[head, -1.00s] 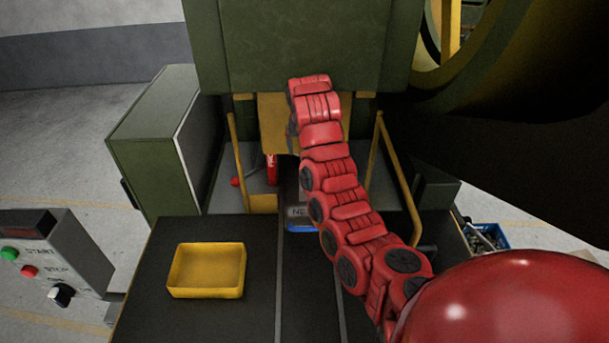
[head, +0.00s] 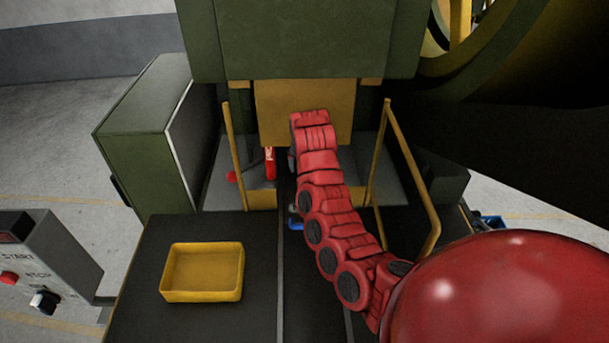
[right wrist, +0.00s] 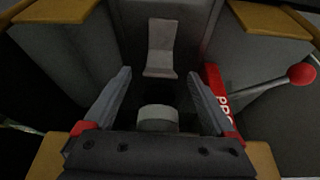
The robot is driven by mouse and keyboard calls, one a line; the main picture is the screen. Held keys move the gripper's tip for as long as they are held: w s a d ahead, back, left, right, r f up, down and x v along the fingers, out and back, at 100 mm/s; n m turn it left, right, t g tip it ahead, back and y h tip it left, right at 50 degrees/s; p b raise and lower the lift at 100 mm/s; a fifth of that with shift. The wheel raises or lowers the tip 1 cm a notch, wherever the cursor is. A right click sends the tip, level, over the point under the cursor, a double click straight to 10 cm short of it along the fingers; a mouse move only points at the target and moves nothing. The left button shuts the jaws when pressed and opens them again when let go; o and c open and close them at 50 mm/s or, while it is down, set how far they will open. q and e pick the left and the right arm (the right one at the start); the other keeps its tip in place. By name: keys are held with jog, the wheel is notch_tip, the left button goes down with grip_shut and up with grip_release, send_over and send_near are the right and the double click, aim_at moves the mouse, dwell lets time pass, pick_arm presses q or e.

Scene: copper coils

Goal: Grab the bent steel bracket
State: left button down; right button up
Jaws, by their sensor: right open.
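The bent steel bracket (right wrist: 161,48) is a grey bent plate standing in a dark recess in the right wrist view, ahead of my right gripper (right wrist: 159,82). The gripper's two fingers are spread wide with nothing between their tips. The bracket's lower edge appears between and just beyond the fingertips. A round grey piece shows low between the fingers; I cannot tell what it is. In the head view my red right arm reaches into the green press (head: 318,40) and hides its own gripper and the bracket. My left gripper is out of view.
A yellow tray (head: 202,292) sits on the dark table at left. Yellow guard rails (head: 411,175) flank the press opening. A red-knobbed lever (right wrist: 300,75) and a red lettered part (right wrist: 217,92) are close right of the gripper. A control box (head: 50,260) stands far left.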

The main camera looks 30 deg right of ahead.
jog(key=x, duration=0.2)
jog(key=shift+w+d+f, duration=0.15)
jog(key=shift+w+f, duration=0.15)
jog(key=shift+w, duration=0.05)
jog(key=shift+s+r, duration=0.15)
jog(key=shift+s, duration=0.05)
jog(key=shift+c, duration=0.2)
jog(key=shift+s+a+r, duration=0.2)
jog(key=shift+s, duration=0.05)
jog(key=c, duration=0.5)
jog(key=shift+w+f, duration=0.15)
jog(key=c, duration=0.4)
grip_shut()
